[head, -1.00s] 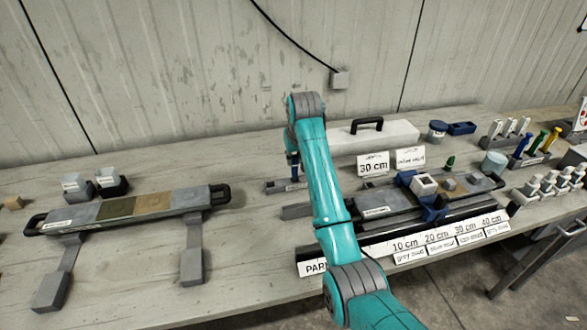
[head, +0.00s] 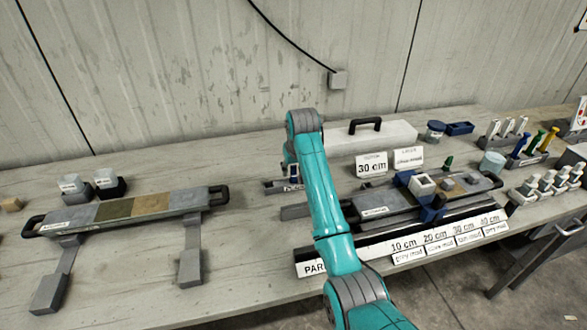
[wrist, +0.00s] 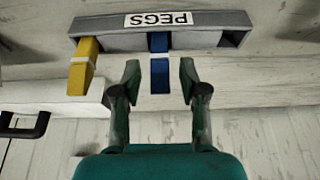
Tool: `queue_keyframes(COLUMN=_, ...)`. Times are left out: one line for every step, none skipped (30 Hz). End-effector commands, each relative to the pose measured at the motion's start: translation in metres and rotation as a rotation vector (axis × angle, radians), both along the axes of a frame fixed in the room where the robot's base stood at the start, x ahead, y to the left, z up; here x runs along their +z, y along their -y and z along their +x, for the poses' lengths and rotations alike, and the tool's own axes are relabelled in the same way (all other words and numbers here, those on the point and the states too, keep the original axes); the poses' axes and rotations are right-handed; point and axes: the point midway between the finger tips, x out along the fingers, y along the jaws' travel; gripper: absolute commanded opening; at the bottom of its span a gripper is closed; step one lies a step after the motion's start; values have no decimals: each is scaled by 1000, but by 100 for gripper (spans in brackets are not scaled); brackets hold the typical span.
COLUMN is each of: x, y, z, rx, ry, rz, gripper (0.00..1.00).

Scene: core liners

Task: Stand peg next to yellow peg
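A grey rack (wrist: 115,42) with a PEGS label shows at the top of the wrist view. A yellow peg (wrist: 82,67) with a pale band stands in its left part. A blue peg (wrist: 159,78) with a white band is at the rack's middle slot, a gap away from the yellow one. My gripper (wrist: 160,72) is open, one finger on each side of the blue peg, with a visible gap at both sides. In the head view the rack (head: 275,186) shows in part behind my arm, which hides the gripper and the yellow peg.
A white box with a black handle (head: 365,125) stands behind the rack and to its right. A grey board with blue clamps (head: 430,212) lies right of my arm. Another board (head: 95,213) lies left. The table between the left board and the rack is clear.

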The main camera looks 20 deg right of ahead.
Motion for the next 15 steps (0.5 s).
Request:
queue_keyframes(x=0, y=0, z=0, rx=0, ry=0, rz=0, gripper=43)
queue_keyframes(x=0, y=0, z=0, rx=0, ry=0, rz=0, gripper=43)
queue_keyframes(x=1, y=0, z=0, rx=0, ry=1, rz=0, gripper=43)
queue_keyframes(x=2, y=0, z=0, rx=0, ry=1, rz=0, gripper=43)
queue_keyframes(x=3, y=0, z=0, rx=0, ry=1, rz=0, gripper=43)
queue_keyframes(x=6, y=0, z=-1, rx=0, ry=2, rz=0, gripper=43)
queue_keyframes(x=9, y=0, z=-2, rx=0, ry=2, rz=0, gripper=43)
queue_keyframes(x=12, y=0, z=-3, rx=0, ry=2, rz=0, gripper=43)
queue_keyframes(x=17, y=0, z=-5, rx=0, ry=3, rz=0, gripper=43)
queue_keyframes(x=22, y=0, z=-7, rx=0, ry=4, rz=0, gripper=43)
queue_keyframes(x=26, y=0, z=-9, rx=0, ry=3, rz=0, gripper=43)
queue_keyframes(x=34, y=0, z=-11, rx=0, ry=5, rz=0, gripper=43)
queue_keyframes(x=40, y=0, z=-14, rx=0, ry=4, rz=0, gripper=43)
queue_keyframes(x=46, y=0, z=-16, rx=0, ry=5, rz=0, gripper=43)
queue_keyframes(x=53, y=0, z=-20, rx=0, ry=5, rz=0, gripper=43)
